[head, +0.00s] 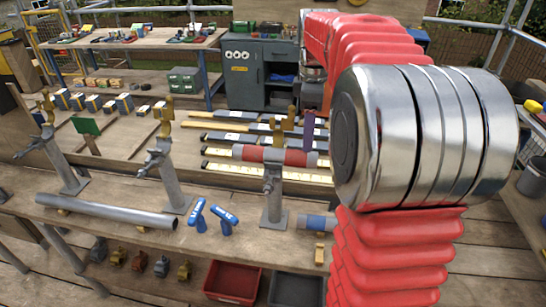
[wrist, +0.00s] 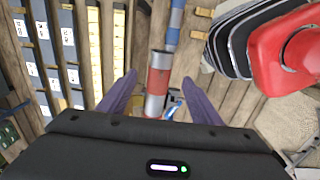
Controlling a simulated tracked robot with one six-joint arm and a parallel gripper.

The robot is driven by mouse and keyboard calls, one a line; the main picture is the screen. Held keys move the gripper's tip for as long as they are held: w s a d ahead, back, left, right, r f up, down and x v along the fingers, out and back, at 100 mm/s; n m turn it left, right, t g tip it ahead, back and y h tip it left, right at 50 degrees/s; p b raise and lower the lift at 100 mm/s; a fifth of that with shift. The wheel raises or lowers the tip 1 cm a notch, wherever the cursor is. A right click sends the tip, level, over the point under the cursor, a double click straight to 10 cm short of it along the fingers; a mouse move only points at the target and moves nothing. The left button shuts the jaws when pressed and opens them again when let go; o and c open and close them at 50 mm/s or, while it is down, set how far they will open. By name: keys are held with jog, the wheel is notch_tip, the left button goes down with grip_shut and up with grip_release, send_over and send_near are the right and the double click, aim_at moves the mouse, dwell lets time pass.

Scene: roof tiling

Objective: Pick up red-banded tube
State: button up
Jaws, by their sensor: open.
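The red-banded tube (head: 275,155) lies level on top of a grey clamp stand (head: 273,195) at the bench's front, with grey ends and a broad red middle. In the wrist view the tube (wrist: 159,76) runs between the two purple fingers of my gripper (wrist: 160,80). My gripper is open, with one finger on either side of the tube and gaps visible on both sides. In the head view a purple finger (head: 308,132) shows near the tube's right end. My arm hides the rest of the gripper there.
A blue-banded tube (head: 317,222) lies lower on the bench, right of the stand. Two more stands (head: 172,180) are to the left, with a long grey pipe (head: 105,211) before them. Two blue-headed tools (head: 211,217) lie between. Long dark and yellow strips (head: 230,138) lie behind.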

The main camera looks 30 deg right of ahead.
aim_at(307, 154)
jog(key=shift+f, duration=1.65)
jog(key=shift+w+d+f, duration=0.15)
jog(key=shift+f, duration=2.45)
jog(key=shift+r, duration=0.1)
jog(key=c, duration=1.5)
jog(key=shift+o, duration=0.2)
notch_tip(307, 154, up, 10)
